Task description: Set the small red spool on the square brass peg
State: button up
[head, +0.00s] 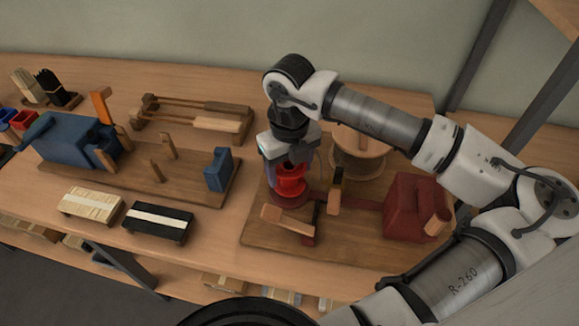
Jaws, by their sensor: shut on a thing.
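A small red spool (292,188) is held upright in my gripper (290,172), over the left part of the right-hand wooden board. My gripper points down and is shut on the spool. A darker red round shape (289,202) shows just under the spool; I cannot tell whether they touch.
The right-hand board (268,236) also bears a large wooden spool (358,160), a dark red block (407,207) and a wooden handle (287,222). A blue machine (75,140) stands left. Bristle bundles (90,203) and a black bundle (158,222) lie in front.

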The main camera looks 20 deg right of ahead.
jog(key=shift+f+b, duration=1)
jog(key=shift+b, duration=0.5)
dwell(0.8)
jog(key=o, duration=1.1)
notch_tip(320, 180, up, 14)
jog(key=b, duration=0.1)
